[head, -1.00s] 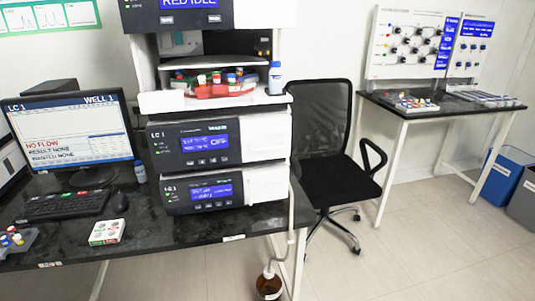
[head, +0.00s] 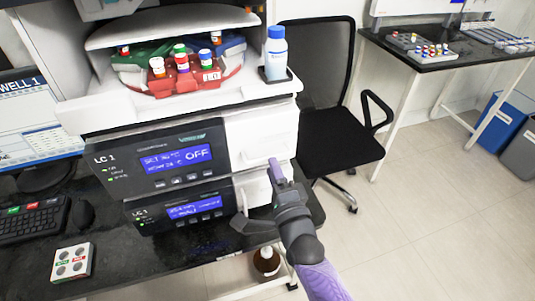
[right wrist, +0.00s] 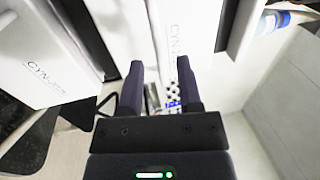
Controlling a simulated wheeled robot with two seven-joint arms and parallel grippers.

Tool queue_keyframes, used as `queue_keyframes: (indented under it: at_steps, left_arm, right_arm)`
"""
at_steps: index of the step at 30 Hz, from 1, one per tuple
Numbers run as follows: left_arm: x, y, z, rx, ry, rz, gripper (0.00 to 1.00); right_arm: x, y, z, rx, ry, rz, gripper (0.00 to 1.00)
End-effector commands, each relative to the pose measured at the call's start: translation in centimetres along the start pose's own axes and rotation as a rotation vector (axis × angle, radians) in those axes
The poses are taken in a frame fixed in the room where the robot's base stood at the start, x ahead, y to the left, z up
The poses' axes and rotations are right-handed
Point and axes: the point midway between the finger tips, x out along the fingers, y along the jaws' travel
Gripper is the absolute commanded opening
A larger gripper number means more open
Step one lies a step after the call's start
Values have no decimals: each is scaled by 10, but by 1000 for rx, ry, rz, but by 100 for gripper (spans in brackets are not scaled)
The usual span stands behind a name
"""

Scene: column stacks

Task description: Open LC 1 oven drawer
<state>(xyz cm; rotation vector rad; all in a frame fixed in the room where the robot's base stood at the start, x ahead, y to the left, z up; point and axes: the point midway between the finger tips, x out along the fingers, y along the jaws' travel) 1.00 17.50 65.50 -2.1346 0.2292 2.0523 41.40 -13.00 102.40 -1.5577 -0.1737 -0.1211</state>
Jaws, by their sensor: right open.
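The LC 1 oven is the upper LC 1 unit, with a dark panel and a blue display (head: 176,160) reading OFF. Its white drawer front (head: 258,135) is on the right side in the head view and looks closed. My right gripper (head: 258,197) is open and empty, in front of the lower right part of the stack, near the drawer's lower edge. In the right wrist view its two dark fingers (right wrist: 160,88) stand apart, with white module fronts beyond and to the left. I cannot tell whether a finger touches the front. My left gripper is not in view.
A second LC 1 unit (head: 190,208) sits below the oven. A tray of vials (head: 195,75) and a blue-capped bottle (head: 276,52) are above it. A black chair (head: 325,140) stands to the right. A brown bottle (head: 266,262) is under the bench.

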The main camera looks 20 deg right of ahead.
Motion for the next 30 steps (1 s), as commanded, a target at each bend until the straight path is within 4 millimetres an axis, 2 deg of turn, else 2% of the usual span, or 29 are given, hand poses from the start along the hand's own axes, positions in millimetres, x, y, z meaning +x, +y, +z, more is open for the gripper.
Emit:
queue_keyframes:
  at_steps: [3, 6, 16, 17, 23, 30]
  left_arm:
    - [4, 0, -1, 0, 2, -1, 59]
    - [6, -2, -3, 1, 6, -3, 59]
    - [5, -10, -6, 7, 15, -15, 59]
    - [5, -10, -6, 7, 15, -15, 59]
    - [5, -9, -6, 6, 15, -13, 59]
    - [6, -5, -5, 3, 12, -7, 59]
  right_arm:
    - [21, 1, 0, -1, 0, 0, 45]
    - [32, 1, 0, -2, 0, 0, 45]
    - [38, 1, 0, -2, -1, 3, 45]
    - [37, 1, 0, -2, -1, 3, 43]
    - [37, 1, 0, -3, -1, 3, 0]
    - [37, 1, 0, -3, -1, 3, 0]
